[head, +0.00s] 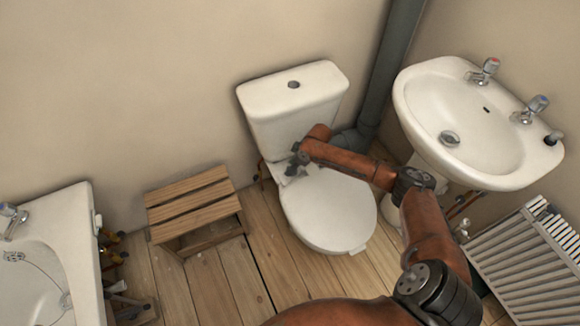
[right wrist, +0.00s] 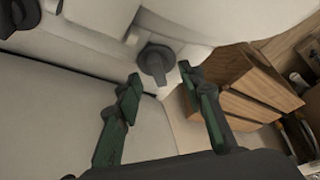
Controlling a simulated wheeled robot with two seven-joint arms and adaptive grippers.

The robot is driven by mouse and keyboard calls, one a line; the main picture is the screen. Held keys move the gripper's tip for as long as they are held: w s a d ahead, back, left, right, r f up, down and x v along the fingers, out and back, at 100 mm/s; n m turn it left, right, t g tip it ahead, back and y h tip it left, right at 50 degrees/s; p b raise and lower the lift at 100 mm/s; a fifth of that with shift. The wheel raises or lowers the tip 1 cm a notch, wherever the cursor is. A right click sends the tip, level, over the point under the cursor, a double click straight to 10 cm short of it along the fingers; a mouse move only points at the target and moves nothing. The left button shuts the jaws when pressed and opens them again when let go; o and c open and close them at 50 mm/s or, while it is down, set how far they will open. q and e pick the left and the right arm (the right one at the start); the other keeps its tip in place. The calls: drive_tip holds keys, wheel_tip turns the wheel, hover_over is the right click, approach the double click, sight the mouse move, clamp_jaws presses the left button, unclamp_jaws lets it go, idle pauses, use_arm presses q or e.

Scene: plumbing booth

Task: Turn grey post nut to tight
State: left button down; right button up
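The grey post nut (right wrist: 155,62) is a dark wing-shaped knob on the white toilet, just ahead of my right gripper in the right wrist view. My right gripper (right wrist: 160,84) is open, with its two green-padded fingers apart. The nut shows between and slightly beyond the fingertips; I cannot tell whether either finger touches it. In the head view my right gripper (head: 293,167) is at the left side of the toilet (head: 328,208), between cistern and seat, and the nut cannot be made out there. My left gripper is not in view.
A slatted wooden stool (head: 192,203) stands left of the toilet, with bare floorboards (head: 205,280) in front. A white basin (head: 470,115) and a radiator (head: 525,262) are on the right. A grey pipe (head: 388,70) rises behind. A white tub (head: 75,235) is at left.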

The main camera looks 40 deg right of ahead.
idle(0.3)
clamp_jaws()
idle(0.3)
